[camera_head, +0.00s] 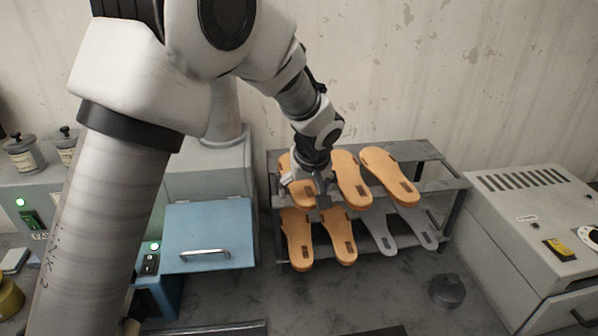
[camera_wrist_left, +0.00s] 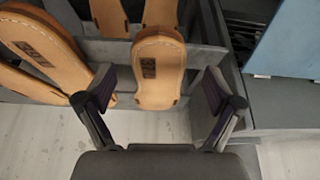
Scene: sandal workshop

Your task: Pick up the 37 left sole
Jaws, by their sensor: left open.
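Three tan soles lie tilted on the upper tier of a grey rack: a left one (camera_head: 302,192), a middle one (camera_head: 352,181) and a right one (camera_head: 390,176). Each has a dark mark near its lower end; I cannot read which is the 37 left. My left gripper (camera_head: 322,190) is over the left upper sole and hides part of it. In the left wrist view the left gripper (camera_wrist_left: 158,84) is open, with a tan sole's rounded end (camera_wrist_left: 158,72) between its fingers, not gripped. Whether a finger touches it I cannot tell. My right gripper is not in view.
The lower tier holds two tan soles (camera_head: 297,238) and two grey soles (camera_head: 380,232). A blue-fronted cabinet (camera_head: 209,225) stands left of the rack (camera_head: 455,185), a grey machine (camera_head: 530,240) right. A dark round object (camera_head: 446,290) sits in front.

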